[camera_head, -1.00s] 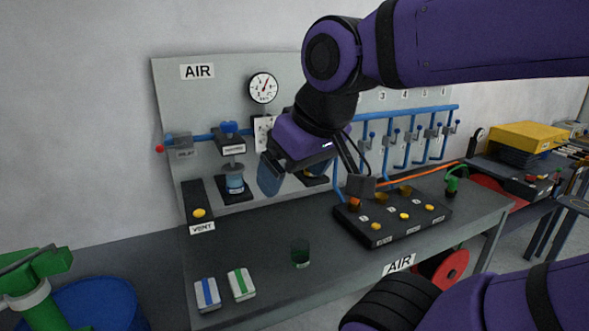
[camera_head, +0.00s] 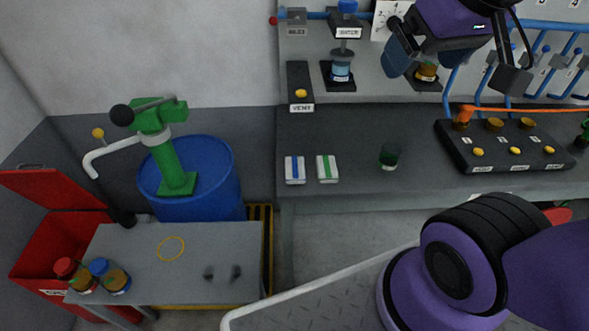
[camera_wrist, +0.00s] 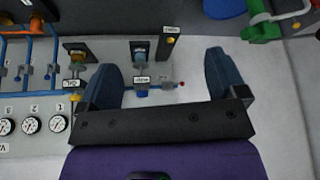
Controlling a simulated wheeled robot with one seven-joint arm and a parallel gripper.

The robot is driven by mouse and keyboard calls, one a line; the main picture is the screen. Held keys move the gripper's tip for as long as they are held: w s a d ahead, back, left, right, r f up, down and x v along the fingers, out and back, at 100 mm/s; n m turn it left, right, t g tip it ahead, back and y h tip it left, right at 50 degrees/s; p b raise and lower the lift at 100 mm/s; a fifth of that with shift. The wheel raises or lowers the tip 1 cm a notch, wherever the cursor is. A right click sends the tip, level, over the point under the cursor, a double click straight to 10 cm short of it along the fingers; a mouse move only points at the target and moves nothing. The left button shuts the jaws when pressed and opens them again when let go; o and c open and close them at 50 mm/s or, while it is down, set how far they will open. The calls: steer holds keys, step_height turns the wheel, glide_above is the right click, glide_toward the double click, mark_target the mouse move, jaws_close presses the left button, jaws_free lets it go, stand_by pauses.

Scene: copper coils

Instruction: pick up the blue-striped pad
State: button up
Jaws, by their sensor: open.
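The blue-striped pad (camera_head: 295,169) is a small white block with a blue stripe. It lies flat on the dark bench top near its left front corner in the head view. A matching green-striped pad (camera_head: 327,168) lies just to its right, with a narrow gap between them. My gripper (camera_head: 452,76) is raised in front of the back panel, up and to the right of the pads, well apart from them. The wrist view shows its two blue fingers spread wide with nothing between them (camera_wrist: 168,85). The pads do not show in the wrist view.
A dark green cup (camera_head: 389,156) stands right of the pads, and a black button box (camera_head: 510,147) farther right. The VENT box (camera_head: 301,86) is behind the pads. A blue drum (camera_head: 206,175) with a green pump and a grey cart (camera_head: 200,278) stand at left. The bench around the pads is clear.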

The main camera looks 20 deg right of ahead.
stand_by(0.3)
steer(key=shift+o, duration=0.4)
steer(key=m+g, duration=0.4)
steer(key=g, duration=0.1)
glide_above(295, 167)
step_height(295, 167, down, 36)
steer(key=shift+w+f, duration=0.1)
steer(key=shift+f, duration=5.3)
